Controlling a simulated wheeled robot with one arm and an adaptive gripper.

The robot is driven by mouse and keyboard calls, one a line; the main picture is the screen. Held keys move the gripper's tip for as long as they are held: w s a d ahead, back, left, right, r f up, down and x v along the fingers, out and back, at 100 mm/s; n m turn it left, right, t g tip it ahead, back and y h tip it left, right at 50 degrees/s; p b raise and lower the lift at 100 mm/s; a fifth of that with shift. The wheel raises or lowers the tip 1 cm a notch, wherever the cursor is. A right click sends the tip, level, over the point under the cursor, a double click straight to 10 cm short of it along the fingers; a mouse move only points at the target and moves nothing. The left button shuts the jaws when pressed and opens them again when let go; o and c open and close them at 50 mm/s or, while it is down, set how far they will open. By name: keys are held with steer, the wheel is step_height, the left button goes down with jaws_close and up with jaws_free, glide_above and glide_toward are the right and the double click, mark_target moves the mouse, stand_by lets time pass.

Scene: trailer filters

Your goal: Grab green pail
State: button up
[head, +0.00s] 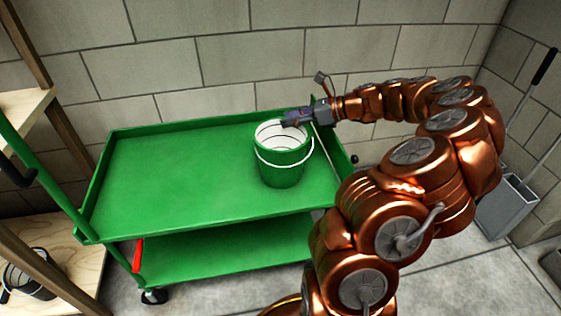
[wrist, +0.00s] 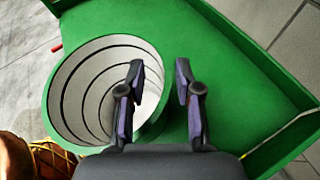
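The green pail (head: 283,165) stands upright on the top tray of a green cart, toward its right end. Its inside is white with dark rings, and a pale handle hangs across its front. My gripper (head: 289,120) reaches in from the right at the pail's rim. In the wrist view, my gripper (wrist: 160,68) is open with a clear gap between its fingers. The left finger overlaps the opening of the pail (wrist: 62,100), and the right finger is over the green tray outside it. The pail's rim and wall pass between them. I cannot tell whether either finger touches the pail.
The green cart (head: 150,180) has raised edges, a lower shelf and a red part at its front left. A block wall (head: 240,60) stands close behind. Wooden shelves (head: 75,255) with a dark bucket (head: 32,278) are at left. A grey dustpan (head: 507,205) stands at right.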

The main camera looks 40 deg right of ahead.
steer(key=shift+x, duration=1.15)
jaws_close()
